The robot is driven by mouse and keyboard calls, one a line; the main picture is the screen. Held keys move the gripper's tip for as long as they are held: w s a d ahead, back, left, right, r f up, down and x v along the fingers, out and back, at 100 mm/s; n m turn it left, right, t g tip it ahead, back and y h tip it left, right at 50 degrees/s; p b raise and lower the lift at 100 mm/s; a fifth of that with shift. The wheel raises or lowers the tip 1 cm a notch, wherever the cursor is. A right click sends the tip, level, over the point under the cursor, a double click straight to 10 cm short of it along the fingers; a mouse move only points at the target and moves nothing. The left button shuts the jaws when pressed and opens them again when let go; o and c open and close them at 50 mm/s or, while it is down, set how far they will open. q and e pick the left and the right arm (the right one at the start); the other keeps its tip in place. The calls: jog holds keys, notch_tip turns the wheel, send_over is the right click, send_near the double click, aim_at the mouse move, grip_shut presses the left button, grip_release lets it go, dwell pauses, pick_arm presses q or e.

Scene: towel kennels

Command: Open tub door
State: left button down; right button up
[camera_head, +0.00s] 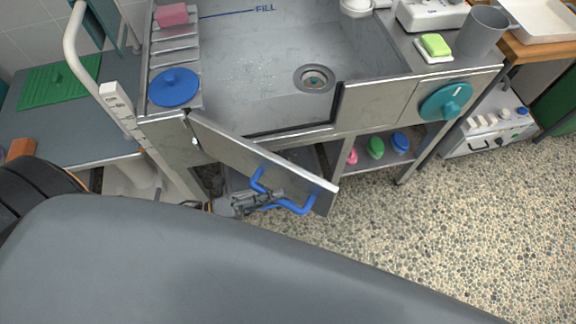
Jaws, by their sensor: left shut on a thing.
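The grey metal tub (237,75) shows at the upper middle, with a drain (314,78) in its floor. Its door (236,145) is hinged at the left and stands swung outward, leaving a gap in the tub's front wall. A blue handle (309,203) is on the door's outer face. My left gripper (268,197) is shut on the blue handle. Part of the gripper and most of its arm are hidden behind my own grey body at the bottom. My right gripper is not in view.
A teal knob (446,101) is on the tub's front at right. A shelf (384,158) below holds colored items. A white rail (95,60) stands at left. A blue lid (174,87) lies on the tub's left ledge. The pebbled floor (470,230) at right is clear.

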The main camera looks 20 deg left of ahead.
pick_arm(q)
jog(key=s+a+m+g+h+b, duration=0.3)
jog(key=s+a+m+g, duration=0.4)
jog(key=s+a+g, duration=0.3)
jog(key=shift+s+a+m+g+h+b, duration=0.35)
jog(key=shift+s+g, duration=0.75)
jog(key=shift+s, duration=1)
jog(key=c, duration=1.3)
grip_release()
jog(key=shift+d, duration=0.1)
jog(key=a+f, duration=0.1)
jog(key=a, duration=1.1)
jog(key=shift+w+f, duration=0.2)
jog(key=shift+f, duration=0.15)
